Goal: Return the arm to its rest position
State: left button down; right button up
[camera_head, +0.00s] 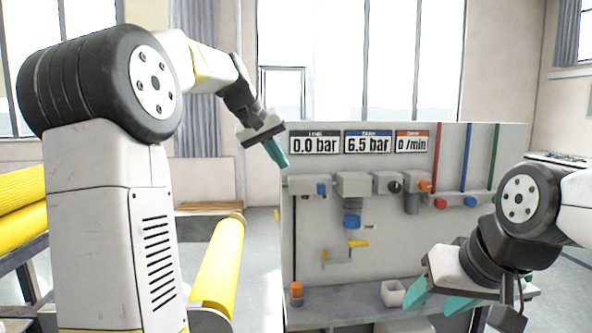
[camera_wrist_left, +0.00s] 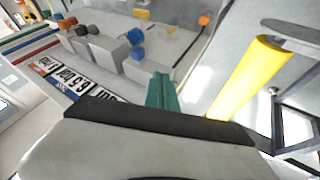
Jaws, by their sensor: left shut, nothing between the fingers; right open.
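My left arm rises on the left of the head view and reaches across to the left gripper (camera_head: 279,160). The left gripper is shut and empty, its teal fingers in front of the upper left corner of the grey panel (camera_head: 440,245). In the left wrist view the shut teal fingers (camera_wrist_left: 162,92) point toward the panel's face. My right gripper (camera_head: 433,300) is at the lower right of the head view, its teal fingers spread apart with nothing between them. It is in front of the panel's lower shelf.
The panel carries readouts 0.0 bar (camera_head: 315,146), 6.5 bar (camera_head: 368,146) and 0 /min (camera_head: 412,146), with valves and coloured pipes. A small white box (camera_head: 392,293) sits on the shelf (camera_head: 335,308).

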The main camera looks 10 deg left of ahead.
pick_arm(q)
jog(key=shift+s+a+r, duration=0.1)
jog(key=shift+r, duration=0.1)
jog(key=s+f, duration=0.5)
jog(key=s, duration=0.4)
jog(key=s+d+f+m+y, duration=0.1)
jog(key=s+f, duration=0.5)
jog(key=s, duration=0.4)
jog(key=s+d+f+m+y, duration=0.1)
jog(key=s+f, duration=0.5)
jog(key=s, duration=0.4)
jog(key=shift+s+d, duration=0.2)
jog(key=shift+s, duration=0.05)
